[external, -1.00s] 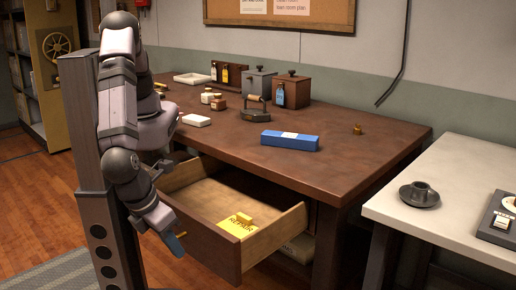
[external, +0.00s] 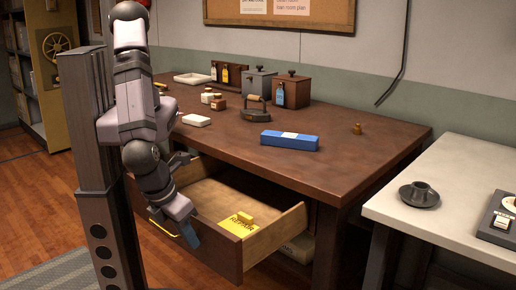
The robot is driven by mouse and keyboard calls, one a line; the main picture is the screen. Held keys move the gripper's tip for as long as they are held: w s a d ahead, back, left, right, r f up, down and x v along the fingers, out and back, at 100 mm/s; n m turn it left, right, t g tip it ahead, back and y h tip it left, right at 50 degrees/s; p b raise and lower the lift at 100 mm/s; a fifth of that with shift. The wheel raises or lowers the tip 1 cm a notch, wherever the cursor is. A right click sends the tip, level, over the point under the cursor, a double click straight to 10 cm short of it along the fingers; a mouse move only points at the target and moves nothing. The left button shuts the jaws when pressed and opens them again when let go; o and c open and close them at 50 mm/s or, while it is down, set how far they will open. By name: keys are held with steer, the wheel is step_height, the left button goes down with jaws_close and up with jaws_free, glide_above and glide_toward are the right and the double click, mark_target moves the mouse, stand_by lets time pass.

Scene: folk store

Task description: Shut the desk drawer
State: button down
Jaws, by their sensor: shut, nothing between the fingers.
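The desk drawer (external: 218,250) stands pulled out from the brown desk (external: 335,165). Inside it lies a yellow card marked REPAIR (external: 238,226) with a small yellow block on it. A yellow handle (external: 163,228) shows on the drawer's front, left of my gripper. My gripper (external: 192,240) is shut and empty, pointing down at the drawer front, just right of the handle. Whether its tip touches the front, I cannot tell.
On the desk are a blue box (external: 290,140), a flat iron (external: 257,110), a white block (external: 196,120) and several small jars. A white table (external: 440,215) with a dark cup (external: 419,194) stands at the right. The floor before the drawer is clear.

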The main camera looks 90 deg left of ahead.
glide_above(264, 219)
steer(key=shift+w+a+p, duration=0.1)
steer(key=shift+a+p, duration=0.2)
steer(key=shift+p, duration=0.1)
steer(key=shift+w+a, duration=0.2)
steer(key=shift+r, duration=0.1)
steer(key=shift+s+d, duration=0.35)
steer(key=shift+d, duration=0.1)
steer(key=s+d, duration=0.1)
steer(key=s+d+r, duration=0.1)
steer(key=shift+s+d, duration=0.35)
steer(key=shift+d, duration=0.05)
steer(key=v, duration=0.8)
steer(key=shift+s+r, duration=0.15)
steer(key=shift+r, duration=0.2)
